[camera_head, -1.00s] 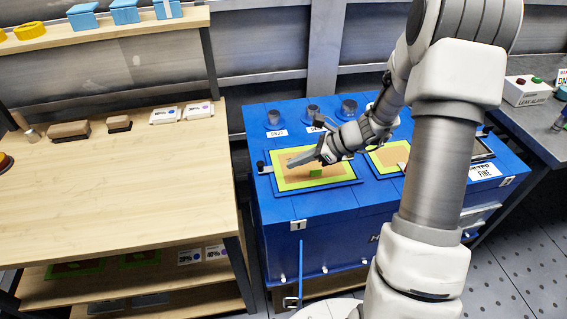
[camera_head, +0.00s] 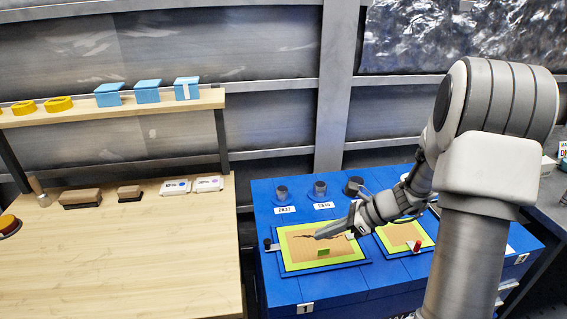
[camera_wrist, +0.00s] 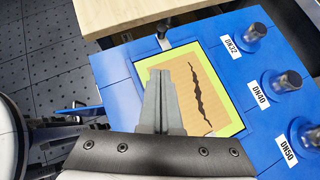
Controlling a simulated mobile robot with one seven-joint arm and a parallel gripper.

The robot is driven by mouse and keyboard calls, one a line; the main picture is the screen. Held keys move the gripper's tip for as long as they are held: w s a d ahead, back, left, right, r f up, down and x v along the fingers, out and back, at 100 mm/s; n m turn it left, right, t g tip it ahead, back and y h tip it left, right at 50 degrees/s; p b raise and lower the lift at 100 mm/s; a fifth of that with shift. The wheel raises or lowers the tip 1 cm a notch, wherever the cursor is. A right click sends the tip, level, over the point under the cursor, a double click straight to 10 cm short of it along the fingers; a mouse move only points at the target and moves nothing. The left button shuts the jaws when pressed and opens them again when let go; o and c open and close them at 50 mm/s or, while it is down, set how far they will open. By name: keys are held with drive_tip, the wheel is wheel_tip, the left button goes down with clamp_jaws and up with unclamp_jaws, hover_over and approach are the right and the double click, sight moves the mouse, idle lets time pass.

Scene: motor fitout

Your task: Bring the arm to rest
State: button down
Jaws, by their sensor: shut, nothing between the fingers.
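My gripper (camera_head: 330,231) is shut and empty, above the left part of the blue bench. Under it lies a tan panel (camera_head: 300,247) with a dark jagged crack, framed in lime green. In the wrist view my gripper (camera_wrist: 160,75) points over the same panel (camera_wrist: 208,75), beside the crack. I cannot tell how much gap there is between fingertips and panel. My arm reaches down to it from the right of the head view, bent at the elbow.
The blue bench (camera_head: 400,272) carries a second framed panel (camera_head: 402,235) and several dark cylinders along its back, labelled DN32, DN40 (camera_wrist: 260,94) and DN50. A wooden table (camera_head: 120,260) with blocks and a shelf (camera_head: 110,110) of blue boxes stands left, with bare tabletop in front.

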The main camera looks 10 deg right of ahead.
drive_tip(key=s+a+r+n+h+p, duration=0.2)
drive_tip(key=s+r+n+h, duration=0.2)
drive_tip(key=s+r+n, duration=0.7)
drive_tip(key=s+a+r+n+t+h+p, duration=0.1)
drive_tip(key=s+a+r+n+h+p, duration=0.2)
drive_tip(key=s+r+n, duration=0.8)
wheel_tip(320, 180, up, 2)
drive_tip(key=shift+a+r+n+h+p, duration=0.1)
drive_tip(key=shift+a+n+h+p, duration=0.25)
drive_tip(key=shift+n+h, duration=0.4)
drive_tip(key=shift+d, duration=0.15)
